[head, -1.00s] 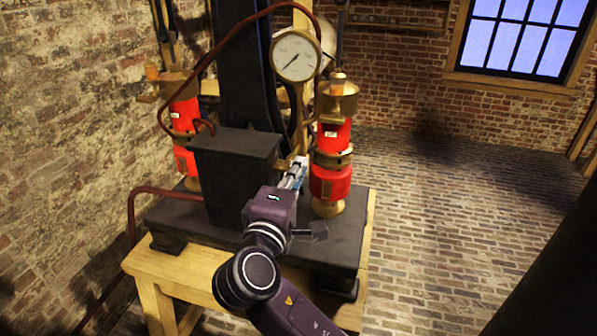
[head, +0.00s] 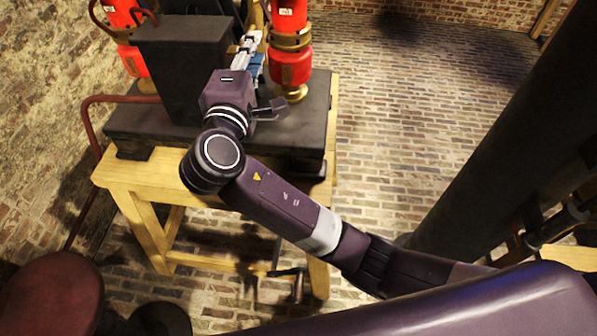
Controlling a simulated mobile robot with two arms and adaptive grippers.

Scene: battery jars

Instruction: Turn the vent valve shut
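My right gripper (head: 250,52) reaches over the black base plate (head: 310,125), between the dark box (head: 182,62) and the red and brass jar (head: 290,62) on the right. Its fingers point away from me, and their tips lie close to the box's right side. I cannot make out whether they are open or shut, or whether they touch anything. I cannot pick out the vent valve for sure; the gripper and wrist cover the spot between box and jar. My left gripper is not in view.
A second red jar (head: 122,20) stands behind the box on the left. A dark red pipe (head: 95,125) curves down beside the wooden stand (head: 165,172). A round dark red seat-like top (head: 52,295) is at lower left.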

